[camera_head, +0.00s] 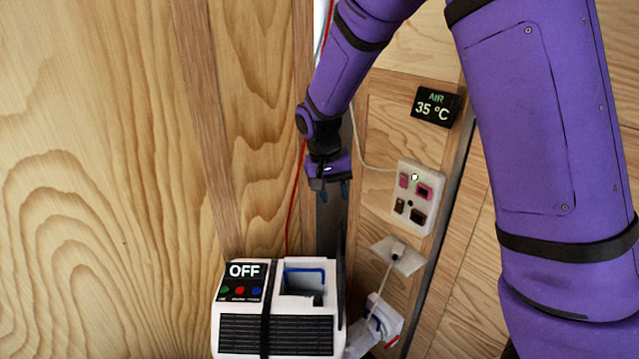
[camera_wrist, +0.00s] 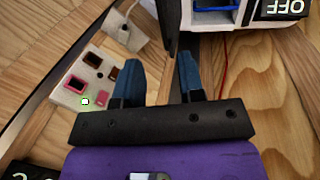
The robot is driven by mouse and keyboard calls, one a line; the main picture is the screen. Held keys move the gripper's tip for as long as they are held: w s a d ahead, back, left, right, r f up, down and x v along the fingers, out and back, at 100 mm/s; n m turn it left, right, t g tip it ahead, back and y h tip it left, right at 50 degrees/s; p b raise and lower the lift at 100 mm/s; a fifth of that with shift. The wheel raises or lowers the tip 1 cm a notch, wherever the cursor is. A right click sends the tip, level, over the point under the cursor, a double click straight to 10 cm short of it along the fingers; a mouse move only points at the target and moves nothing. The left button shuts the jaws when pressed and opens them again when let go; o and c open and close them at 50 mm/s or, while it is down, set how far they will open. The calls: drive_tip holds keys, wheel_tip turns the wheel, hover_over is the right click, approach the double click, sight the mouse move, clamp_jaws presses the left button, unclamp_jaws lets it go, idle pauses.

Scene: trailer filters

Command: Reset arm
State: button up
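My purple arm comes in from the top right of the head view. My gripper (camera_head: 331,191) hangs above and behind the white machine, in front of the wood wall. In the wrist view the two blue fingers of my gripper (camera_wrist: 162,80) stand apart with nothing between them. The gripper is open and empty. It touches nothing that I can see.
A white machine (camera_head: 243,311) with an OFF label and an open blue-rimmed slot stands below. A switch panel (camera_head: 416,196) and a display reading AIR 35 °C (camera_head: 435,106) are on the right wall. A socket (camera_head: 398,255) with a cable is lower. A red cord (camera_head: 294,205) hangs left of the gripper.

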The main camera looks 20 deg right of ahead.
drive_tip(key=s+d+r+n+t+y, duration=0.1)
drive_tip(key=s+d+r, duration=0.2)
drive_tip(key=s+r, duration=0.35)
drive_tip(key=s+d+r+t+y, duration=0.1)
drive_tip(key=s+d+r+t, duration=0.15)
drive_tip(key=s+r, duration=0.45)
drive_tip(key=s+d+r+n+t, duration=0.1)
drive_tip(key=s+r, duration=0.2)
drive_tip(key=s, duration=0.4)
drive_tip(key=s+d+r+n+t, duration=0.1)
drive_tip(key=s+d+r, duration=0.1)
drive_tip(key=s, duration=0.6)
drive_tip(key=shift+r, duration=0.6)
drive_tip(key=shift+w, duration=0.1)
